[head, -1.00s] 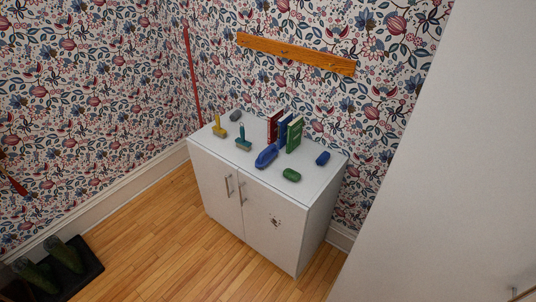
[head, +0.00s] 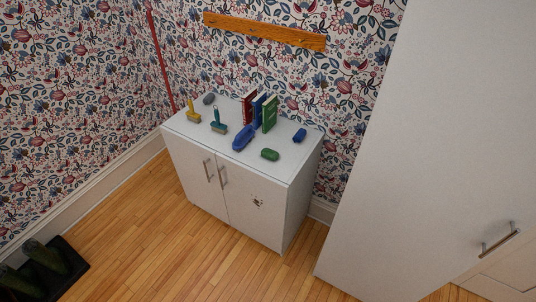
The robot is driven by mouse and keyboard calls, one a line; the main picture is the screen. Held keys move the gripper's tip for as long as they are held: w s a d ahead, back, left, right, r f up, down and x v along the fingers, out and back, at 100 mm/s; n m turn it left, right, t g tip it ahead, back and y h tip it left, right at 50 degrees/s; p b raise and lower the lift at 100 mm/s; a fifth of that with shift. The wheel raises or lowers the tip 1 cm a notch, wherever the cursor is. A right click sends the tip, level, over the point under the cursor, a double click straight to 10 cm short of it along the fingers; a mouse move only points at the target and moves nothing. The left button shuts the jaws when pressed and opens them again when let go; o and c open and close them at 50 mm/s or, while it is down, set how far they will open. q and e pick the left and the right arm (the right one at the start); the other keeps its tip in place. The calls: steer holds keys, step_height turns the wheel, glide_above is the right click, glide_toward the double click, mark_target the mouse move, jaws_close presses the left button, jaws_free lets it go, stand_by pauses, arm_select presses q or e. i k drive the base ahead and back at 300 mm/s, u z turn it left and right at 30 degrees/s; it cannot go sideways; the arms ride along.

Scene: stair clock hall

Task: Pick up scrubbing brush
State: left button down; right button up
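Several small items stand on the white cabinet's top (head: 250,163). A yellow item with an upright handle (head: 193,112) and a teal one with an upright handle (head: 218,124) look like brushes. A larger blue item with a rounded body (head: 243,138) lies near the middle; it may be a scrubbing brush too. I cannot tell for sure which is the scrubbing brush. Neither of my grippers is in view.
A grey item (head: 209,99), a green one (head: 270,154) and a small blue one (head: 300,135) share the top with upright books (head: 269,115). A tall white cupboard (head: 410,150) stands right. Boots on a dark tray (head: 72,270) sit lower left. Wooden floor (head: 165,235) before the cabinet is clear.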

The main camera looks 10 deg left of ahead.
mark_target(245, 135)
steer(key=u, duration=0.25)
steer(key=k, duration=0.3)
steer(key=u, duration=2.6)
steer(key=i, duration=0.1)
steer(key=z, duration=1.6)
steer(key=i, duration=0.85)
steer(key=z, duration=0.3)
